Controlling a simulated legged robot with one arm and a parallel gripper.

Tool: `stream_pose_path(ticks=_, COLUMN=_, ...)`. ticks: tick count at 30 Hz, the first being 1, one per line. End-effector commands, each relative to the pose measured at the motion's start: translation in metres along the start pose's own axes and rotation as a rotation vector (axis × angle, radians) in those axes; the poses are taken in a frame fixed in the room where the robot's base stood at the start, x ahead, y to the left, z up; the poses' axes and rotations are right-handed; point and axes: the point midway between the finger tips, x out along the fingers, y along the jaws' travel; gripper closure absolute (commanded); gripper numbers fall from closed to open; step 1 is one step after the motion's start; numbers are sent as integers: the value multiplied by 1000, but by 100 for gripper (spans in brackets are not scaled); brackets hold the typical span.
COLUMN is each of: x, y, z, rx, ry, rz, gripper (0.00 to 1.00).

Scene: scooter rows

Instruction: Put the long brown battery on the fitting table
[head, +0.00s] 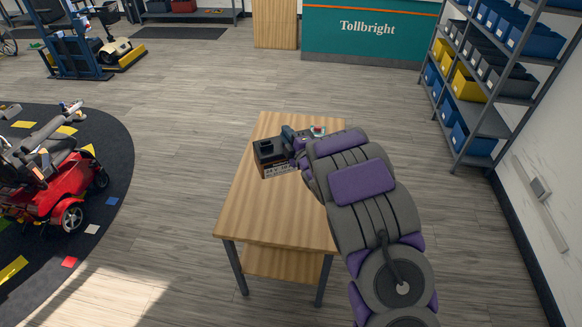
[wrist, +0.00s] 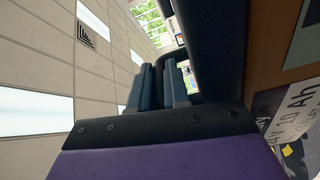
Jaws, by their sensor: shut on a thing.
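The fitting table (head: 270,205) has a light wooden top and a lower shelf, and stands in the middle of the head view. The dark brown battery (head: 267,158) with a white label is over the far left part of its top; I cannot tell whether it touches. In the wrist view its brown side and label (wrist: 285,112) show at the right, with text reading "10 Ah". My gripper (head: 289,136) is shut on the battery at its upper side. Its fingers also show in the wrist view (wrist: 163,88); the exact grip is partly hidden.
A small red and blue item (head: 318,130) is at the table's back, partly behind my arm. A red scooter (head: 40,185) stands on a dark round mat at the left. A shelf rack with bins (head: 478,110) is at the right. Floor is clear around the table.

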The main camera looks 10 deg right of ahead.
Motion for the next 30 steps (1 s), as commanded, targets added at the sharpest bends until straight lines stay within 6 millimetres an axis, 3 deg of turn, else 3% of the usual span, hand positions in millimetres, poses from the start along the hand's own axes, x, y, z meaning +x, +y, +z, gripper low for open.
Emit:
stream_pose_path(ticks=11, x=-16, y=-88, z=16, rx=5, ry=151, rz=-28, gripper=100)
stream_pose_path(ticks=21, x=-59, y=-161, z=38, rx=10, ry=251, rz=-49, gripper=100)
stream_pose_path(ticks=30, x=-83, y=-189, z=47, rx=7, ry=284, rz=-55, gripper=100)
